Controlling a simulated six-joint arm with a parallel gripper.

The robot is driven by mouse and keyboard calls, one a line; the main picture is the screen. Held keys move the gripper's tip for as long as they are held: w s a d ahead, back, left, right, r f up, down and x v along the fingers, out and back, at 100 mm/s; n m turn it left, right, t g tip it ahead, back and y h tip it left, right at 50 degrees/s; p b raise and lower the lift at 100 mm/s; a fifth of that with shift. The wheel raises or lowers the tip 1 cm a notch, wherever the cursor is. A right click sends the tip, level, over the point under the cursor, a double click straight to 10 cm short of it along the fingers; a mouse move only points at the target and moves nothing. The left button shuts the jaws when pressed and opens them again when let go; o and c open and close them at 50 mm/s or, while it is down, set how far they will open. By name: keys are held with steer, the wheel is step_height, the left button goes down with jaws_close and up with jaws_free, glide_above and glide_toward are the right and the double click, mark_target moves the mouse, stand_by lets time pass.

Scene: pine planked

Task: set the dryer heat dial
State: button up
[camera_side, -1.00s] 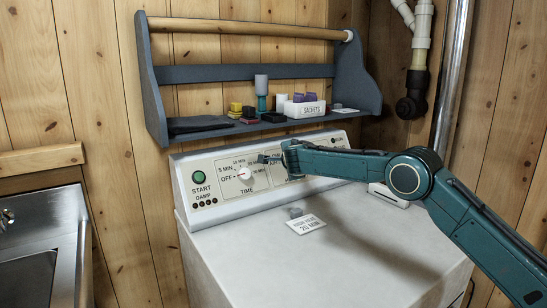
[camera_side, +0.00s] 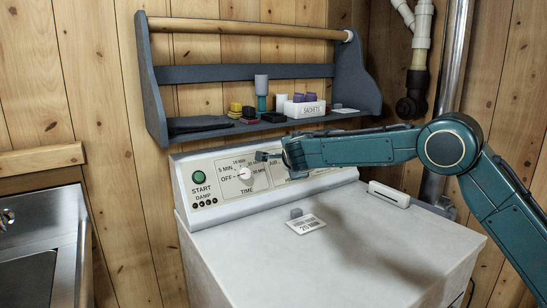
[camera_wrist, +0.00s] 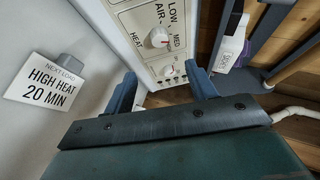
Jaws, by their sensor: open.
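The heat dial (camera_wrist: 158,38) is a white knob with a red mark, on the dryer's pale control panel in the wrist view. The words HEAT, AIR, LOW and MED show around it; its exact setting is hard to read. In the side view my arm hides it. My gripper (camera_wrist: 163,87) is open and empty, its two blue fingers apart with the dial beyond the gap. It also shows in the side view (camera_side: 263,156), in front of the panel right of the time dial (camera_side: 245,173). A card (camera_wrist: 50,82) reads NEXT LOAD, HIGH HEAT, 20 MIN.
A green start button (camera_side: 199,177) is at the panel's left. A blue shelf (camera_side: 240,130) with small goods, including a white sachets box (camera_side: 305,109), hangs just above the panel. The dryer top (camera_side: 260,245) is mostly clear. A metal sink (camera_side: 40,250) is at left.

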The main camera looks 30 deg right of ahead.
stand_by(0.3)
steer(key=w+d+f+n+t+y, duration=0.35)
steer(key=f+n+y, duration=0.2)
steer(key=n, duration=0.95)
steer(key=shift+s+d+f+n+t+y, duration=0.2)
steer(key=shift+s+d+n+t+y, duration=0.35)
steer(key=shift+s+d+n, duration=0.8)
steer(key=shift+s+d+f+n+t+y, duration=0.15)
steer(key=shift+s+d+n+t+y, duration=0.6)
steer(key=shift+n, duration=1.15)
steer(key=shift+s+d+f+n+t+y, duration=0.15)
steer(key=shift+s+d+n+t, duration=0.4)
steer(key=shift+s+n, duration=0.95)
steer(key=shift+w+n, duration=0.25)
steer(key=shift+w, duration=0.1)
steer(key=shift+w+a, duration=0.2)
steer(key=shift+w, duration=3.15)
steer(key=shift+w+a, duration=0.15)
steer(key=shift+w, duration=3.2)
steer(key=shift+c, duration=0.4)
